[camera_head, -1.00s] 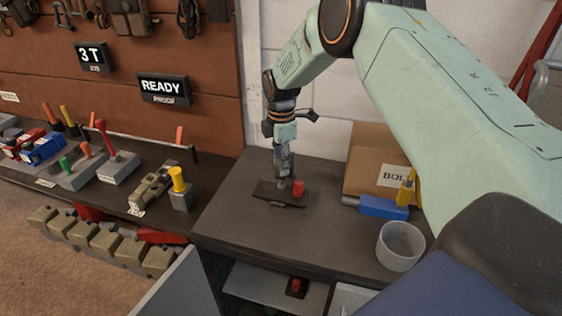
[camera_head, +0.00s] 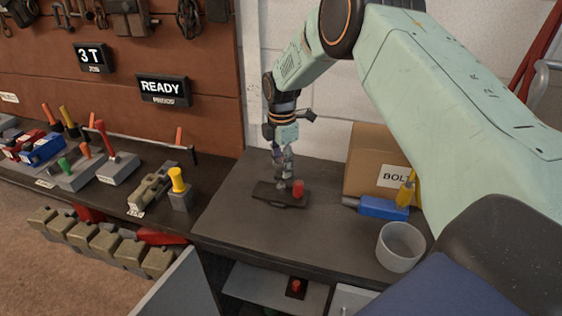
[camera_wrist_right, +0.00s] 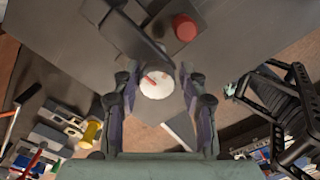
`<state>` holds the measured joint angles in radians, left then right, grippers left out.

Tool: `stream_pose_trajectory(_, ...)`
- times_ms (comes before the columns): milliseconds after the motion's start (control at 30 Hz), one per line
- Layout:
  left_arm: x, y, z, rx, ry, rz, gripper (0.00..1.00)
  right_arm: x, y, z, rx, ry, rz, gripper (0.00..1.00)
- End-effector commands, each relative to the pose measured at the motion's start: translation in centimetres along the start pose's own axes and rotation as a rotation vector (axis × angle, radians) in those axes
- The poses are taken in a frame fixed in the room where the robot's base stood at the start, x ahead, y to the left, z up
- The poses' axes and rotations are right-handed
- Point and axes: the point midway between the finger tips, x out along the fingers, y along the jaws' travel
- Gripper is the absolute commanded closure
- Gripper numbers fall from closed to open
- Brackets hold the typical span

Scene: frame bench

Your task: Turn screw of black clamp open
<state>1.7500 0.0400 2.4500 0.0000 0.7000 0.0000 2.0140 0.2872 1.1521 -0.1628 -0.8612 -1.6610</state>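The black clamp (camera_head: 268,192) lies on the dark bench top, with a red knob (camera_head: 299,188) at its right end. In the right wrist view the clamp's dark body (camera_wrist_right: 128,34) and the red knob (camera_wrist_right: 185,27) are above centre. A round pale screw head (camera_wrist_right: 153,91) with a red mark sits below the body. My right gripper (camera_wrist_right: 158,84) has one finger on each side of the screw head, apart, with narrow gaps seeming to show. In the head view my right gripper (camera_head: 284,178) reaches down over the clamp. My left gripper is not in view.
Right of the clamp are a blue tool (camera_head: 382,208) with a yellow handle, a white cup (camera_head: 400,247) and a cardboard box (camera_head: 368,158). A yellow-topped grey block (camera_head: 180,198) stands left on a lower bench. The bench front is clear.

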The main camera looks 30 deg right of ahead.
Motion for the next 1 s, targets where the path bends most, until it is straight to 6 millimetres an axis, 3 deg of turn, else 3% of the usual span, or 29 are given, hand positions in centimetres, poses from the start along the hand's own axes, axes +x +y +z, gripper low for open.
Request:
stream_pose_trajectory(133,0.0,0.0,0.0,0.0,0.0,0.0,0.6,-0.1,0.1,0.0,0.001,0.0,0.004,0.43)
stream_pose_trajectory(533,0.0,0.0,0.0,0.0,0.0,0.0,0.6,-1.1,0.3,0.0,0.001,0.0,0.01,0.43)
stream_pose_trajectory(1000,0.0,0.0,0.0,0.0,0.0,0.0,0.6,-10.0,0.2,0.0,0.001,0.0,0.009,0.43)
